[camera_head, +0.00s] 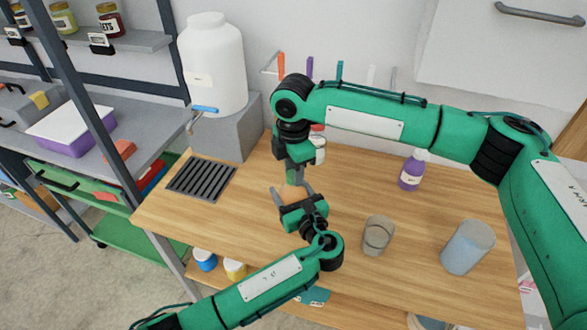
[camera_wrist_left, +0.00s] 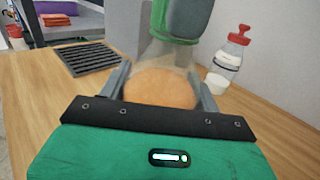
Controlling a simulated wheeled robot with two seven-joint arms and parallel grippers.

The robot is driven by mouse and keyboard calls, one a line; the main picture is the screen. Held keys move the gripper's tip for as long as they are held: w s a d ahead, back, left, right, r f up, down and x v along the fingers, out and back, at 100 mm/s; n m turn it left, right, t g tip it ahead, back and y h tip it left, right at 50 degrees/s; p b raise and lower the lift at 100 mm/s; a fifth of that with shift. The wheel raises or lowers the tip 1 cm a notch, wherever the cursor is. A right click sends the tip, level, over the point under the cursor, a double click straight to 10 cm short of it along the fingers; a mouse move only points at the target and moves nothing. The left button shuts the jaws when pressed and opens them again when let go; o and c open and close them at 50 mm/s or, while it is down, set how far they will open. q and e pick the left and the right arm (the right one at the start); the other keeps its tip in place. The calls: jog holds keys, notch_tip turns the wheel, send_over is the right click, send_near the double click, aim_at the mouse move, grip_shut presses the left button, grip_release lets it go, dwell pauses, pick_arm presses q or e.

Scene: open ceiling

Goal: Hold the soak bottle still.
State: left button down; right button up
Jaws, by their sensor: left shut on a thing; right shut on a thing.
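The soak bottle is a clear vessel with a peach-orange lower part (camera_wrist_left: 160,88), seen in the left wrist view. My left gripper (camera_head: 291,190) has its fingers on both sides of it, low down, and is shut on it; it also shows in the left wrist view (camera_wrist_left: 160,76). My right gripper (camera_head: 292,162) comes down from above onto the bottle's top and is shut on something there. It also shows in the left wrist view (camera_wrist_left: 183,22). The bottle's top and whatever the right jaws grip are hidden. The bottle looks upright.
A red-capped bottle (camera_wrist_left: 233,50) stands close behind, right of the held bottle. On the wooden counter (camera_head: 350,200) stand a purple bottle (camera_head: 411,172), a glass (camera_head: 377,236) and a bluish beaker (camera_head: 467,248). A dark drain grate (camera_head: 202,179) lies left, below a white tank (camera_head: 212,65).

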jog(key=o, duration=1.2)
jog(key=shift+r, duration=0.15)
notch_tip(320, 180, up, 12)
jog(key=shift+f, duration=0.15)
pick_arm(q)
jog(key=shift+c, duration=1.2)
grip_release()
jog(key=b+v, duration=0.2)
jog(key=v, duration=1.2)
jog(key=shift+b, duration=0.35)
pick_arm(e)
notch_tip(320, 180, down, 3)
jog(key=shift+r, duration=0.15)
